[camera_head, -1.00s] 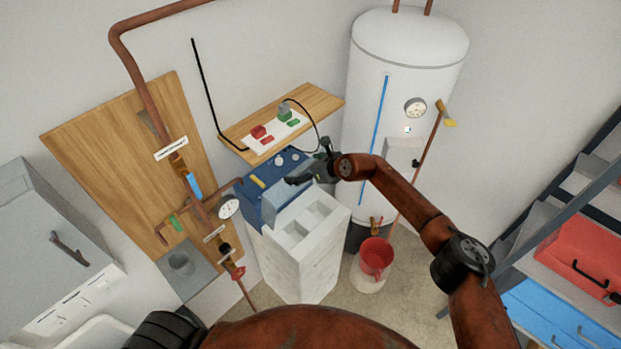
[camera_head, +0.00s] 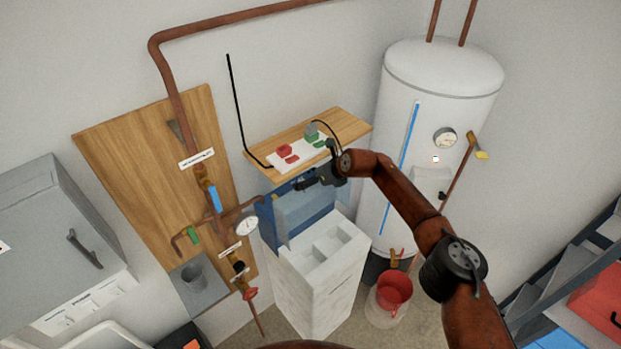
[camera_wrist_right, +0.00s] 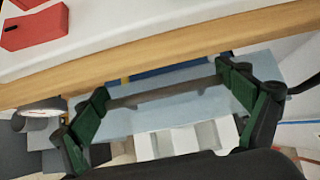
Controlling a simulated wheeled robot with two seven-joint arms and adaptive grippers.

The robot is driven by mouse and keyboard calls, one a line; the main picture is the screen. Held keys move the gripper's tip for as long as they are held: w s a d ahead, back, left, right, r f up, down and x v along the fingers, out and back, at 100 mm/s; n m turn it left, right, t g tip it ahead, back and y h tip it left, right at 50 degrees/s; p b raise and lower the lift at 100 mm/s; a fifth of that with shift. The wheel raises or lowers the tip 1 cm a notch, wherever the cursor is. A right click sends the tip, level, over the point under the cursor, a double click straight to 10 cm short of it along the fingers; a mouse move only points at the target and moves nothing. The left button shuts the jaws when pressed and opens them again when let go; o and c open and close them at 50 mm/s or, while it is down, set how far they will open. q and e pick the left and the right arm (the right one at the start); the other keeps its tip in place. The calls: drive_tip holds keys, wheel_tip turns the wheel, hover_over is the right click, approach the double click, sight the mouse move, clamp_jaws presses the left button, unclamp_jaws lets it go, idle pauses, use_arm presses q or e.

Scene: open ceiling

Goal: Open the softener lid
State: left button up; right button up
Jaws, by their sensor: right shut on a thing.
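The softener is a white cabinet (camera_head: 315,285) with a blue back part and open white compartments (camera_head: 330,243) at its top. Its translucent grey-blue lid (camera_head: 305,208) stands tilted up steeply behind the compartments. My right gripper (camera_head: 318,180) is at the lid's upper edge. In the right wrist view, the green fingers of the right gripper (camera_wrist_right: 165,95) span a grey bar along the lid (camera_wrist_right: 170,112), one at each end, shut on it. The blue part behind the lid is partly hidden. My left gripper is not in view.
A wooden shelf (camera_head: 350,126) with red and green items is just above and behind the right gripper. A white tank (camera_head: 425,110) stands to the right, with a red bucket (camera_head: 394,289) at its foot. Pipes and a gauge (camera_head: 246,226) are close on the left.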

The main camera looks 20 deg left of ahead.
drive_tip(key=o, duration=1.4)
drive_tip(key=shift+w, duration=0.15)
drive_tip(key=shift+v, duration=6)
